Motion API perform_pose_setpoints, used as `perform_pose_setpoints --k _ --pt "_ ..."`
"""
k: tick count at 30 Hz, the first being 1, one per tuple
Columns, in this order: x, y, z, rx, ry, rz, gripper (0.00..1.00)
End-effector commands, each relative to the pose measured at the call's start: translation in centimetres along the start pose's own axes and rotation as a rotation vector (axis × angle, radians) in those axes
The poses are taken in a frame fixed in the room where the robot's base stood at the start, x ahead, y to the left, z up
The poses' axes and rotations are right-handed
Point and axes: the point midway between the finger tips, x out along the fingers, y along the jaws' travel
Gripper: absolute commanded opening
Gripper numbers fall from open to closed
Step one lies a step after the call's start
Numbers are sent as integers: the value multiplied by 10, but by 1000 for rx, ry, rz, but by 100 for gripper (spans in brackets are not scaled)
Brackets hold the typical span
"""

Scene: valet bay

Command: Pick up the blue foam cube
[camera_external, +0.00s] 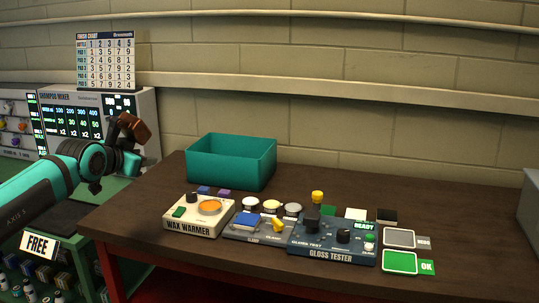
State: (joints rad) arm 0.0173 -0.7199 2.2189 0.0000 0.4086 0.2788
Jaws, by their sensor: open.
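A blue block (247,220) sits on the grey device between the wax warmer and the gloss tester. A smaller dark blue piece (203,190) shows behind the wax warmer, partly hidden by it. I cannot tell which of the two is the blue foam cube. My gripper (134,128) is at the left, raised and well apart from both. It is open, and I see nothing held in it; its fingers are small and dark here.
A teal bin (232,163) stands at the back of the brown table (455,268). The wax warmer (190,220) and gloss tester (330,247) stand in front. A purple piece (224,194), round pads and a yellow-topped item (317,197) are close around. The table's right side is mostly clear.

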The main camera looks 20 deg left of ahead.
Motion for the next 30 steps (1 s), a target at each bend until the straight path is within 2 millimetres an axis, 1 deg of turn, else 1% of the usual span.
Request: perform_pose_setpoints --k 1,3,12,20,30 --pt "12 0 -6 40 -41 16 42" --pt "25 0 -12 105 -102 42 42" --pt "81 2 -35 382 -339 194 42" --pt "128 7 -48 611 -517 379 42" --pt "184 17 -61 886 -696 688 42"
